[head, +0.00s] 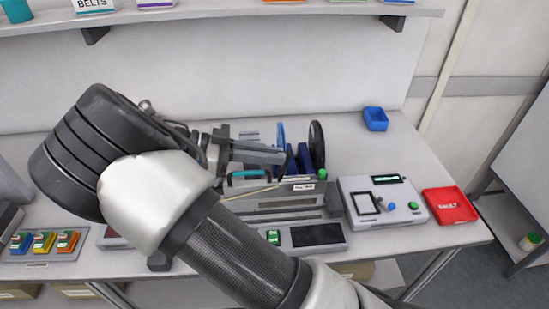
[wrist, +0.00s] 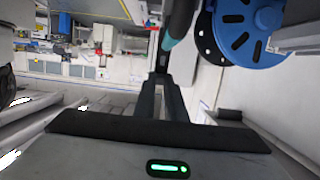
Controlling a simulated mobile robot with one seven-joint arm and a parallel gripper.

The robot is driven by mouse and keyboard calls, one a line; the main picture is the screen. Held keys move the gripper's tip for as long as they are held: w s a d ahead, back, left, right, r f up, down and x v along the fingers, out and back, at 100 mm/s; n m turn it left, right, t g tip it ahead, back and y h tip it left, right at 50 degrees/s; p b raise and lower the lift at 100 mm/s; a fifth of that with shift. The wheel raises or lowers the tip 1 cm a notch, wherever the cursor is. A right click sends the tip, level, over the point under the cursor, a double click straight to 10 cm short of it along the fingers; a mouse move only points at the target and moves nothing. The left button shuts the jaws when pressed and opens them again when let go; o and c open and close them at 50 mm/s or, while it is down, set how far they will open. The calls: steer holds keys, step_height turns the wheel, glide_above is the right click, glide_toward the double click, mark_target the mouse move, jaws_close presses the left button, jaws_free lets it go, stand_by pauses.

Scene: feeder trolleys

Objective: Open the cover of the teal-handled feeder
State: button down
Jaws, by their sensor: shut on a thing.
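The teal-handled feeder (head: 252,173) sits in the feeder bank at the middle of the bench, its teal handle showing low on its side in the head view. A long grey bar (head: 258,153), which looks like its cover, lies above the handle. In the wrist view a dark bar (wrist: 180,20) with a teal piece (wrist: 167,42) beside it runs down to my gripper (wrist: 162,78). The fingers are shut on the near end of this bar, apparently the cover. In the head view my arm hides most of the grip. How far the cover is raised cannot be told.
Blue (head: 281,135) and black (head: 317,140) reels stand at the feeder bank's back right. A grey device (head: 382,201), a red tray (head: 449,206) and a blue bin (head: 375,119) are to the right. Coloured boxes (head: 43,242) stand front left. A shelf (head: 220,15) runs above.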

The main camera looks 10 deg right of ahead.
steer(key=shift+a+f+h, duration=0.1)
steer(key=shift+a+h, duration=0.1)
steer(key=shift+h, duration=0.2)
steer(key=c, duration=1.8)
jaws_free()
steer(key=a+r, duration=0.1)
steer(key=a, duration=0.7)
steer(key=a+r+p, duration=0.1)
steer(key=a+r, duration=0.1)
steer(key=a, duration=0.7)
steer(key=shift+r, duration=0.25)
